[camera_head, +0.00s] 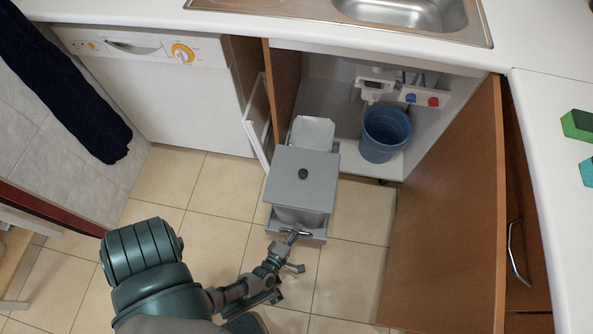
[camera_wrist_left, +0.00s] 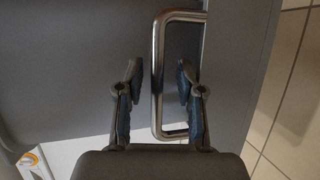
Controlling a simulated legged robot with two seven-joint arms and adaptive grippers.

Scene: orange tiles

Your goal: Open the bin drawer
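The grey bin with a flat lid (camera_head: 303,180) and dark knob stands on a drawer base (camera_head: 310,237) that reaches out of the open cabinet over the floor. A metal bar handle (camera_head: 305,233) is on the drawer's front; it also shows in the left wrist view (camera_wrist_left: 157,110). My left gripper (camera_head: 293,233) is at this handle. In the left wrist view my left gripper (camera_wrist_left: 159,82) has its fingers apart, one on each side of the bar, with gaps visible. My right gripper is not in view.
The cabinet's right door (camera_head: 447,230) stands wide open, and its left door (camera_head: 284,88) is open too. A blue bucket (camera_head: 386,135) stands inside the cabinet. A white appliance (camera_head: 170,95) is at left. Tiled floor (camera_head: 345,275) in front of the bin is clear.

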